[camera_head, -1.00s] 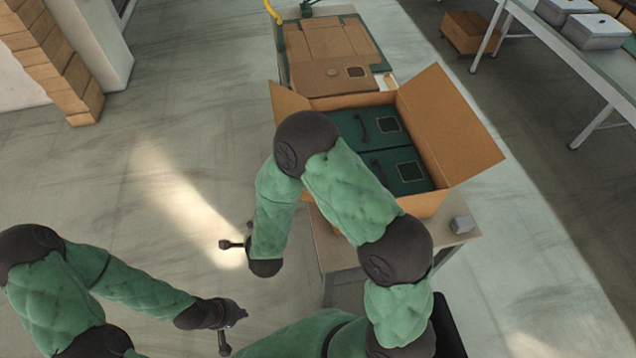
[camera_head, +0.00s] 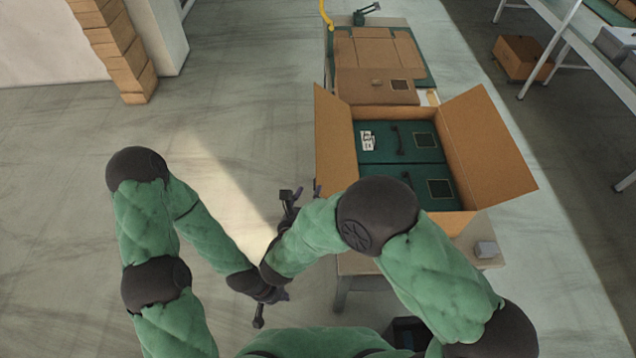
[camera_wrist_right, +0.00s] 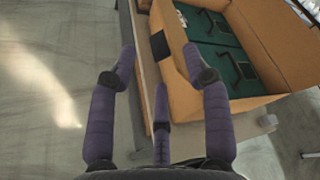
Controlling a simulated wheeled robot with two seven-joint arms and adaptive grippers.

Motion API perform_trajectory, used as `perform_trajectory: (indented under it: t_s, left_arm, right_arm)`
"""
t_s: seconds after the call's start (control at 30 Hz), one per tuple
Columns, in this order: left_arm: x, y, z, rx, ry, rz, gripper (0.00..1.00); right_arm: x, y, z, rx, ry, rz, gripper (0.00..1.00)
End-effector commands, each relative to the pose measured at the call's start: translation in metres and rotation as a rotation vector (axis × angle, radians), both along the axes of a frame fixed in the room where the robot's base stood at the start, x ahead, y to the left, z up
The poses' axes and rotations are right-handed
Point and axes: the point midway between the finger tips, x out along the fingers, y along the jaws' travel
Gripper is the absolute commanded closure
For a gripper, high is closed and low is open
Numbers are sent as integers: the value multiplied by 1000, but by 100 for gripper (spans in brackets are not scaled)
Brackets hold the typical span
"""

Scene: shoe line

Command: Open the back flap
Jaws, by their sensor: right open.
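An open cardboard box (camera_head: 456,223) stands on a table, with two dark green shoe boxes (camera_head: 400,142) inside. Its left flap (camera_head: 334,140) and its wide right flap (camera_head: 490,148) are folded outward. I cannot make out the back flap clearly at the box's far edge. My right gripper (camera_head: 289,203) hangs left of the box, apart from it. In the right wrist view, the open, empty right gripper (camera_wrist_right: 157,66) has its fingers beside the cardboard box (camera_wrist_right: 225,104). My left gripper (camera_head: 262,308) is lower, over the floor; its jaws are too small to read.
A small grey block (camera_head: 486,249) sits at the table's near right corner. A shelf table (camera_head: 575,50) stands at the right.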

Motion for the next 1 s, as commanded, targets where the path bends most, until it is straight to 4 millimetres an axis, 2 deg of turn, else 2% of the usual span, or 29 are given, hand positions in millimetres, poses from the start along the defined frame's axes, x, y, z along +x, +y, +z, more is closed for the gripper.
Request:
perform_trajectory:
  t_s: [0.2, 0.4, 0.8, 0.97, 1.0]
  left_arm:
    - [0, 0, -3, 0, 0, 0, 100]
    - [0, 0, -4, 0, 0, 0, 100]
    - [0, 0, -4, 0, 0, 0, 100]
    - [0, 0, -4, 0, 0, 0, 100]
    - [0, 0, -4, 0, 0, 0, 100]
  right_arm:
    - [36, -13, -11, -2, 1, -4, 51]
    - [54, -18, -15, -1, 3, 0, 51]
    - [60, -19, -16, -1, 1, 2, 51]
    - [60, -19, -16, -2, 2, 2, 96]
    - [60, -19, -16, -2, 2, 3, 100]
